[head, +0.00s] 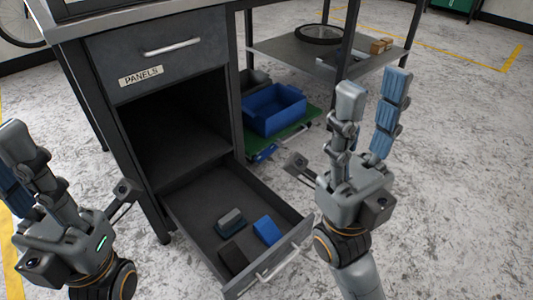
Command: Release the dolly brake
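A low green platform (297,127), seemingly the dolly, is on the floor under the back of the workbench. It carries a blue bin (275,109) and a darker bin (254,80). A blue part (264,153) with a metal piece shows at its near edge; I cannot tell if this is the brake. The bench cabinet hides part of the platform. My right gripper (372,90) is raised, open and empty, to the right of the platform in the picture. My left gripper (14,152) is at the left edge, open with nothing seen in it, partly cut off.
An open lower drawer (200,211) holding a few small blocks juts out between my arms. Above it are an empty cubby and a closed drawer labelled PANELS (157,60). A metal shelf (277,47) holds a round part and small boxes. The floor at right is clear.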

